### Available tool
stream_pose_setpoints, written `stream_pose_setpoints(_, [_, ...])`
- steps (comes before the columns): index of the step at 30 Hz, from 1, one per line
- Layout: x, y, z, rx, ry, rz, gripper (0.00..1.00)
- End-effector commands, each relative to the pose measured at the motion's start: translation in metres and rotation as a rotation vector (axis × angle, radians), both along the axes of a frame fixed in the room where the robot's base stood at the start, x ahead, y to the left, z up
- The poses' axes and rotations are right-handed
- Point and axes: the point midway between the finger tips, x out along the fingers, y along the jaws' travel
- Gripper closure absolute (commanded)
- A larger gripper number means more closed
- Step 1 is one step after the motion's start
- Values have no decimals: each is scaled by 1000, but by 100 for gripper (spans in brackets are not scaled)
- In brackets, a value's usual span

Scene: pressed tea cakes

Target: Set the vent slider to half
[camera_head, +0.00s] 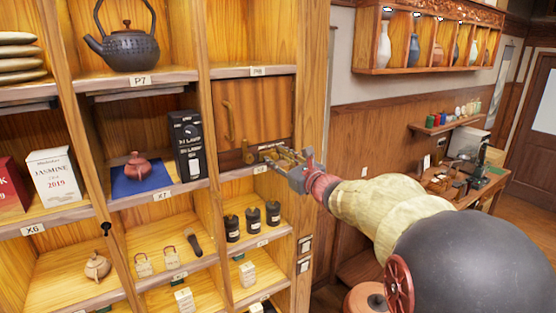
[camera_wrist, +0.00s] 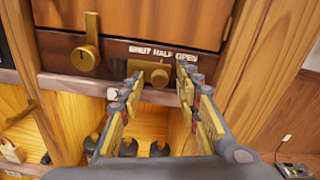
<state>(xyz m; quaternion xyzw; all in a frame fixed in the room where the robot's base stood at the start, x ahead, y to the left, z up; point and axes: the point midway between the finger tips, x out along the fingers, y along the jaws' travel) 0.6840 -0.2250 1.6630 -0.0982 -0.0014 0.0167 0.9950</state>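The vent slider, a brass plate with a round knob (camera_wrist: 158,76), is on a dark strip under the cabinet door in the wrist view. The label above it (camera_wrist: 163,53) reads SHUT, HALF, OPEN from left to right. The knob is roughly below SHUT and HALF; I cannot tell its exact setting. My gripper (camera_wrist: 158,82) is open, with one finger on each side of the knob. I cannot tell whether either finger touches it. In the head view my gripper (camera_head: 278,158) is at the strip and hides the slider.
A brass latch (camera_wrist: 85,58) is left of the slider, below the wooden door (camera_head: 262,108) with its brass handle (camera_head: 229,120). Black canisters (camera_head: 252,218) stand on the shelf below. A black box (camera_head: 186,145) stands in the compartment to the left. A wooden post borders the right side.

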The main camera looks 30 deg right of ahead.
Motion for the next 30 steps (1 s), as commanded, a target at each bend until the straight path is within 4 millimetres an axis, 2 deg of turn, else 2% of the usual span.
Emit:
stream_pose_setpoints(7, [0,0,0,0,0,0,65])
stream_pose_setpoints(11, [-7,0,1,-2,-1,-1,65])
stream_pose_setpoints(14, [-21,-1,1,-2,-1,-2,65])
stream_pose_setpoints(24, [-88,-4,1,-2,-1,-4,65])
stream_pose_setpoints(30, [-113,-4,0,-1,0,-2,65])
